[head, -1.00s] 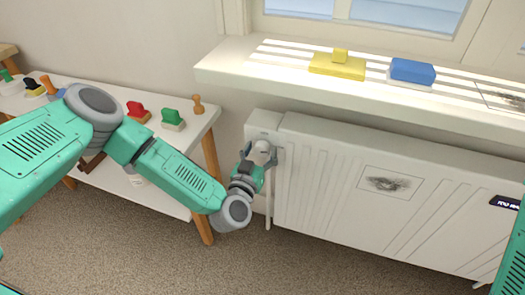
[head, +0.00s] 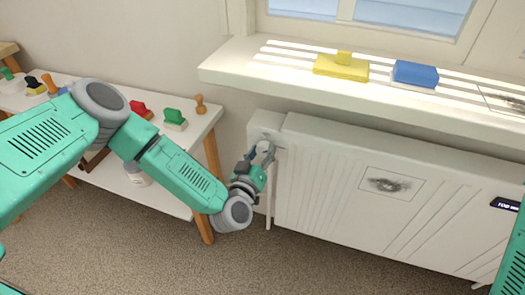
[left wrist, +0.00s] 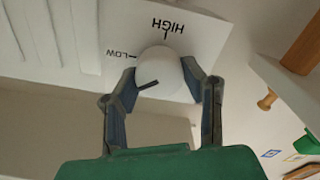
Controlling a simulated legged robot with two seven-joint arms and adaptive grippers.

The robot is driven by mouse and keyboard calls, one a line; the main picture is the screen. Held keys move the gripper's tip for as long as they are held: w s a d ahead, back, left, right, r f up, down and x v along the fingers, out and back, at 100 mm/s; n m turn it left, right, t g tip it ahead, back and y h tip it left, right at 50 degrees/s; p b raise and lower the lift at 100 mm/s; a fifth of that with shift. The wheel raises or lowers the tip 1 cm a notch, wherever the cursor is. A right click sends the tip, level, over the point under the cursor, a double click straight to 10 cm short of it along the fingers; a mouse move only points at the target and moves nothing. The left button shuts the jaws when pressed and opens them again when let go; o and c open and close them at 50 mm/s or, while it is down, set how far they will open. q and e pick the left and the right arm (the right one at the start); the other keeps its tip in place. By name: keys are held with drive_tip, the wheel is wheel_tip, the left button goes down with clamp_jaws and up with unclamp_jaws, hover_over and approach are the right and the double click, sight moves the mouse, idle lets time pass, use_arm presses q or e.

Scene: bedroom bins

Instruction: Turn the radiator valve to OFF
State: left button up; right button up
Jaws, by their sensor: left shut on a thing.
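The radiator valve is a white round knob (left wrist: 158,70) on a white plate (left wrist: 195,30) at the left end of the radiator (head: 330,215). In the left wrist view the plate reads HIGH and LOW; no OFF label is visible. The knob's black pointer line aims to the picture's lower left, past the LOW tick on the side away from HIGH. My left gripper (left wrist: 168,85) is shut on the knob, one finger on each side. In the head view the left gripper (head: 262,152) largely hides the knob. My right gripper is out of view.
A windowsill (head: 225,75) juts out above the radiator, with a yellow block (head: 340,69) and a blue block (head: 415,73) on it. A white bench (head: 190,145) with several stamps stands left of the radiator, under my left arm. Carpet below is clear.

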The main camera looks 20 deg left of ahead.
use_arm(q)
drive_tip(key=shift+w+a+r+n, duration=0.1)
drive_tip(key=shift+w+n, duration=0.05)
drive_tip(key=shift+n, duration=0.85)
drive_tip(key=n, duration=0.3)
drive_tip(key=shift+a+n, duration=0.2)
drive_tip(key=shift+n, duration=0.2)
drive_tip(key=shift+n+b, duration=0.7)
drive_tip(key=shift+n, duration=1.5)
drive_tip(key=shift+f, duration=0.2)
drive_tip(key=o, duration=0.9)
drive_tip(key=shift+o, duration=1.2)
drive_tip(key=shift+f, duration=0.1)
